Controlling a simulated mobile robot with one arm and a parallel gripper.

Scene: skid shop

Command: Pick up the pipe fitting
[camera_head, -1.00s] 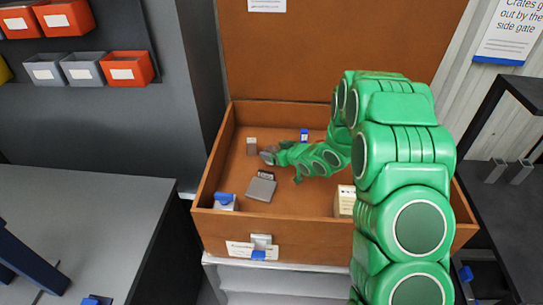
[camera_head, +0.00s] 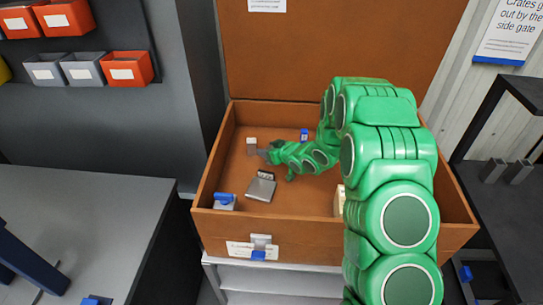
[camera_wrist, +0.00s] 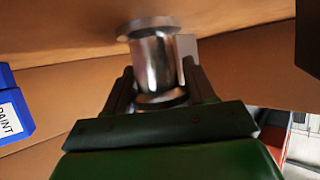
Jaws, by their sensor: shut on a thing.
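The pipe fitting (camera_wrist: 157,65) is a shiny metal cylinder with a flange at each end. In the wrist view it sits between the two dark fingers of my gripper (camera_wrist: 160,88), which is shut on it. The fitting is too small there to tell apart clearly from the fingertips. I cannot tell whether it touches the box floor.
The open brown box (camera_head: 205,190) has raised walls around my arm. Inside are a grey box-shaped item (camera_head: 261,188), a blue-topped item (camera_head: 225,200), a small blue item (camera_head: 304,135) and a cream block (camera_head: 339,200) partly behind my arm. A grey table (camera_head: 90,215) stands at left.

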